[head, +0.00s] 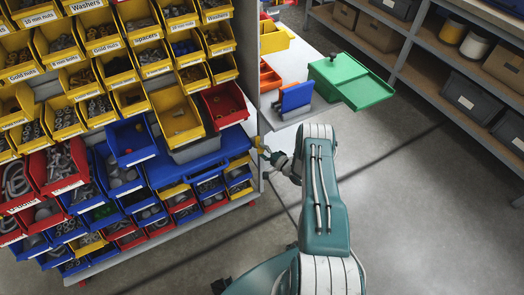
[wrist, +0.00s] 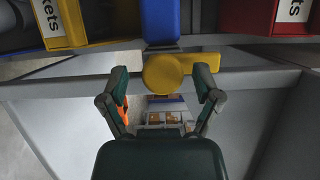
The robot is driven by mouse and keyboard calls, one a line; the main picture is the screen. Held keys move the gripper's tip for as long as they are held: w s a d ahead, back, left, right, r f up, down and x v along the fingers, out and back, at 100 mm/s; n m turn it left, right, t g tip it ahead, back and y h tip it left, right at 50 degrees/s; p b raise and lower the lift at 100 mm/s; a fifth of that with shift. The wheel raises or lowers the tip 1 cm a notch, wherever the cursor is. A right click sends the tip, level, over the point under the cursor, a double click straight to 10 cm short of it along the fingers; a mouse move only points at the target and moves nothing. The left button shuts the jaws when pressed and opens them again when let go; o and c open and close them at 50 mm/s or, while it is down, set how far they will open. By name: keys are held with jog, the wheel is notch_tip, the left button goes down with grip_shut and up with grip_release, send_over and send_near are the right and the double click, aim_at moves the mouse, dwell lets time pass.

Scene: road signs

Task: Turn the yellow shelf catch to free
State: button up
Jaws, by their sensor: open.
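The yellow shelf catch (wrist: 168,74) has a round disc and a short bar pointing right, roughly level in the wrist view. It sits on a grey shelf edge, just below an upright blue part (wrist: 160,22). In the head view the catch (head: 260,144) is a small yellow piece at the right edge of the bin rack. My gripper (wrist: 160,82) is open, with one finger on each side of the disc. The right fingertip is close below the bar; I cannot tell if it touches. In the head view my gripper (head: 273,156) is beside the catch, partly hidden by the arm.
The rack holds yellow, red and blue bins, including a red bin (head: 225,105) above the catch. A blue tray (head: 205,158) lies on the rack. A green box (head: 350,82) and blue holder (head: 291,97) stand behind my arm. The floor at right is clear.

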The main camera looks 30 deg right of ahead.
jog(key=v, duration=1.2)
jog(key=shift+f, duration=0.15)
jog(key=shift+w+d, duration=0.1)
